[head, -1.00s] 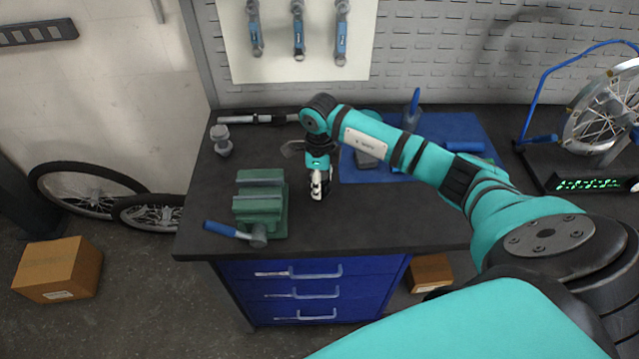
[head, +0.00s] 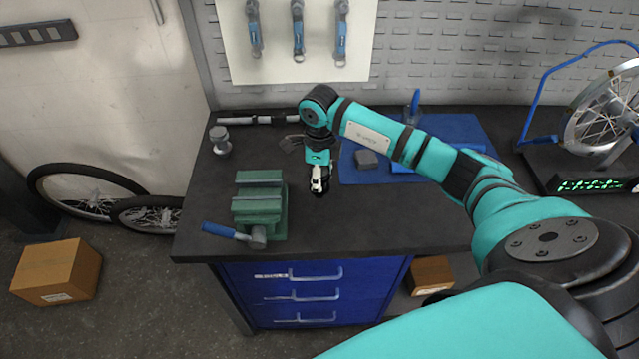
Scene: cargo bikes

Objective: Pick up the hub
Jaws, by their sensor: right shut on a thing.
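A silver-grey hub-shaped part (head: 220,140) stands on the dark workbench (head: 365,222) near its back left corner. My right gripper (head: 319,188) points down over the middle of the bench, to the right of the green vise and well apart from that part. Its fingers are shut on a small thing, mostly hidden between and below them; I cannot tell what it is. I cannot tell how high above the bench top it is. My left gripper is not in view.
A green vise (head: 260,203) and a blue-handled hammer (head: 229,233) are on the bench's left. A blue mat (head: 455,127) with a grey block (head: 367,158) lies behind right. A truing stand with a wheel (head: 597,110) is far right. The front middle is clear.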

